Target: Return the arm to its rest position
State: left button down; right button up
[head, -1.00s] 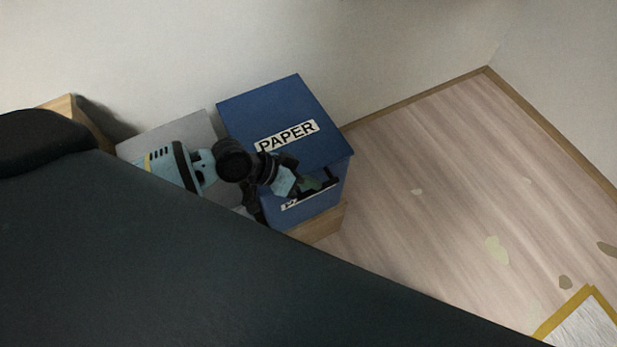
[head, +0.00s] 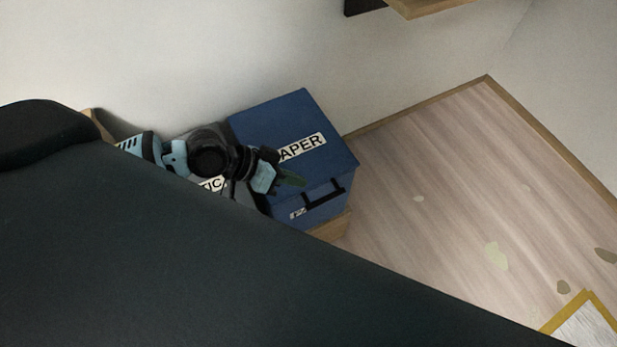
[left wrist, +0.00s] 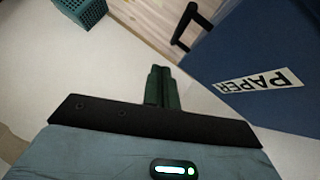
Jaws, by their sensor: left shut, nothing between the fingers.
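My left gripper (head: 292,179) is in the head view, just over the front left of a blue box labelled PAPER (head: 330,172). In the left wrist view the gripper's green fingers (left wrist: 162,88) are together with nothing between them. The blue box (left wrist: 262,50) fills the right of that view, with its black handle at the top; the fingers look apart from it. My left arm (head: 180,155) comes in from the left over a second, grey box with a partly covered label. My right gripper is in neither view.
A wooden stand (head: 332,228) is under the blue box. A teal basket (left wrist: 82,10) shows at the top left in the wrist view. The wooden floor (head: 430,180) on the right has scattered scraps and a yellow-edged sheet (head: 583,322). A wooden shelf (head: 425,8) juts from the wall.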

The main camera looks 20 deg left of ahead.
pick_arm(q)
jog(key=v, duration=0.2)
jog(key=shift+s+a+r, duration=0.1)
jog(key=shift+s+r, duration=0.1)
jog(key=shift+r, duration=0.2)
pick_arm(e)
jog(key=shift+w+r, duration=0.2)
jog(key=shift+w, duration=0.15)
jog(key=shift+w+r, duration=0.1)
